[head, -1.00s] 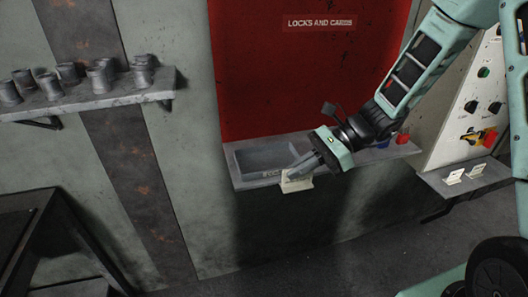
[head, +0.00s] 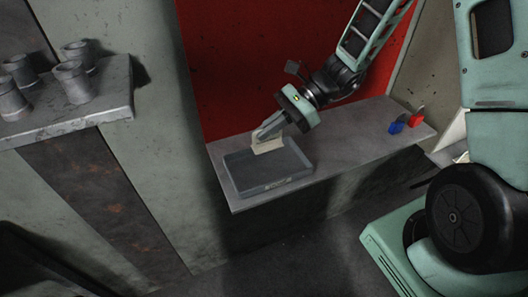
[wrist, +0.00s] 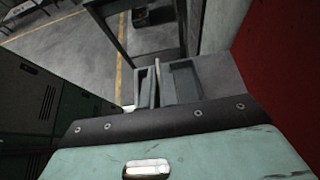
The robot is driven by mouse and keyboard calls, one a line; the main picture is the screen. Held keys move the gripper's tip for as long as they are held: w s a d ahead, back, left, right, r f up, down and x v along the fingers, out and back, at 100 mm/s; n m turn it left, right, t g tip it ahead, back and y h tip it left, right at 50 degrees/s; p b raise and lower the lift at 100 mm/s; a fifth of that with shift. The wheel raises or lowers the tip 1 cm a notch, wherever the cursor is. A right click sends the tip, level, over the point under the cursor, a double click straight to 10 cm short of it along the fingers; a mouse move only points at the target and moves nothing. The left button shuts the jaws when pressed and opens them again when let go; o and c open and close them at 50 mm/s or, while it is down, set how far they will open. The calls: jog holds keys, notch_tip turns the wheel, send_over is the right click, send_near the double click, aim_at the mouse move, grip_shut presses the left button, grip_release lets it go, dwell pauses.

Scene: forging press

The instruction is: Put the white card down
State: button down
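My gripper (head: 262,136) is shut on the white card (head: 268,146) and holds it over the back edge of a shallow grey tray (head: 290,182). The tray sits on the grey shelf below the red board. Whether the card touches the tray cannot be told. In the wrist view the card shows as a thin pale edge (wrist: 157,82) between the fingers, with the tray (wrist: 186,80) just to its right.
A blue padlock (head: 396,127) and a red padlock (head: 416,120) stand at the right end of the shelf (head: 350,128). The shelf between tray and padlocks is clear. A second shelf (head: 110,100) with several grey cups stands at the left.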

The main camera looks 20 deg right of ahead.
notch_tip(320, 180, down, 8)
jog(key=shift+r+p, duration=0.25)
jog(key=shift+p, duration=0.3)
jog(key=shift+f, duration=0.1)
jog(key=c, duration=2.1)
grip_release()
jog(key=shift+f, duration=0.1)
jog(key=o, duration=0.5)
jog(key=shift+c, duration=0.2)
